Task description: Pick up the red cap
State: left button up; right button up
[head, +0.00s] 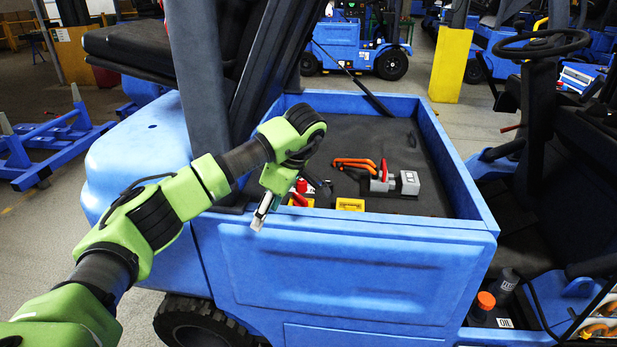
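My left arm comes in from the left, and its gripper (263,211) hangs fingers-down over the near left edge of the blue vehicle's cargo bed. Its fingers are small and seen edge-on, so I cannot tell whether they are open or shut. An orange-red cap (486,299) sits on a dark bottle at the lower right, well apart from the gripper. Other red pieces are in the bed: one on a grey fixture (408,182), and one (301,186) beside the gripper, partly hidden. I cannot tell for sure which is the task's red cap. My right gripper is not in view.
The blue cargo bed (345,245) has raised walls. Inside lie orange-handled pliers (354,163) and a yellow block (350,204); its far part is clear. A second dark bottle (508,280) stands by the capped one. A seat and steering wheel (543,44) are at right.

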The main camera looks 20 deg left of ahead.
aim_at(302, 184)
jog(key=i, duration=1.1)
